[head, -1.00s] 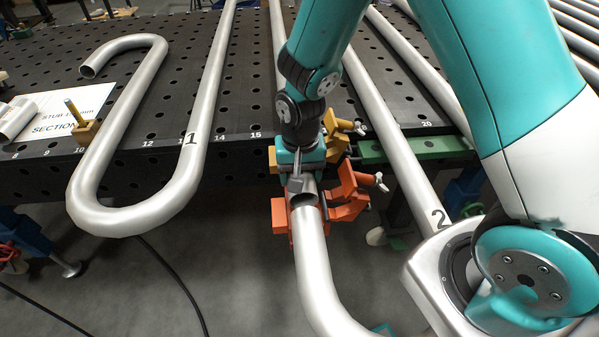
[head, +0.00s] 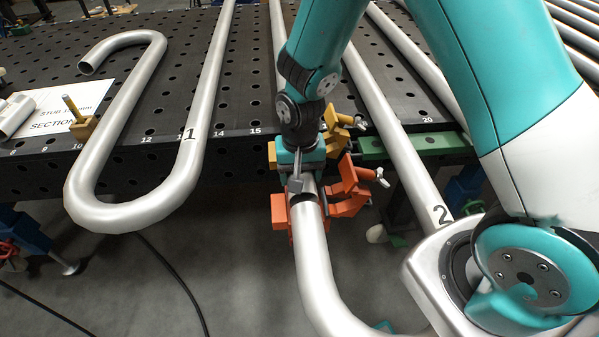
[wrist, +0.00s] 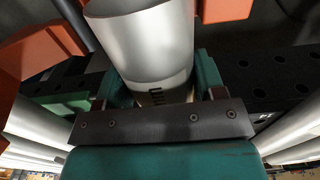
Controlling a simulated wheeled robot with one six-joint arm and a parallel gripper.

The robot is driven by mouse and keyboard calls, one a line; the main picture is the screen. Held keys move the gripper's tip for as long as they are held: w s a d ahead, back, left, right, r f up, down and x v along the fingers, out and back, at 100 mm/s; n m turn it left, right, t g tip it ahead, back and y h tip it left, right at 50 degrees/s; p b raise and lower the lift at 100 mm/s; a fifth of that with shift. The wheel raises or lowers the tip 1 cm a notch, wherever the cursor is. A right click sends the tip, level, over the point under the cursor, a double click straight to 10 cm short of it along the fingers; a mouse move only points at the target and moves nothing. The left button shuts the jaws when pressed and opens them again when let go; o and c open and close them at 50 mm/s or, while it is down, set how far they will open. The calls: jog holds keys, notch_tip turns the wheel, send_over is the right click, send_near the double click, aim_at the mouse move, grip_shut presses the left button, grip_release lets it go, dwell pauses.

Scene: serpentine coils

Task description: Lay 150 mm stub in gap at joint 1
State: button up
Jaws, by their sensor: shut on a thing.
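My gripper (head: 298,178) points down at the table's front edge, among orange and yellow clamps. It is shut on a short steel tube, the stub (wrist: 150,50), which lies between the teal jaws in the wrist view. The stub shows an edge at the top of that view and a dark marking low down, partly hidden by the gripper. In the head view the gripper mostly hides the stub. The bent coil tube (head: 312,250) starts just below the gripper, and a straight tube (head: 278,30) runs up behind it. Whether the stub touches either tube end is hidden.
An orange clamp (head: 348,190) stands close right of the gripper, with a yellow clamp (head: 338,130) behind. Coil tube 1 (head: 200,110) lies left and coil tube 2 (head: 390,110) right. A green bar (head: 430,145) sits at the table edge. A paper sign (head: 60,105) lies far left.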

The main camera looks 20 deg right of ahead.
jog(key=shift+w+d, duration=0.1)
jog(key=shift+w, duration=0.25)
dwell(0.3)
jog(key=o, duration=1.3)
jog(key=shift+c, duration=0.2)
jog(key=shift+r, duration=0.1)
notch_tip(320, 180, up, 17)
jog(key=s+a+r+n+y, duration=0.2)
jog(key=s+n, duration=0.3)
jog(key=s, duration=0.4)
jog(key=s+a+r+n+y, duration=0.2)
jog(key=s+r+n, duration=0.2)
jog(key=s, duration=0.6)
jog(key=shift+a+r+n, duration=0.25)
jog(key=shift+a+n, duration=0.15)
jog(key=shift+n, duration=0.5)
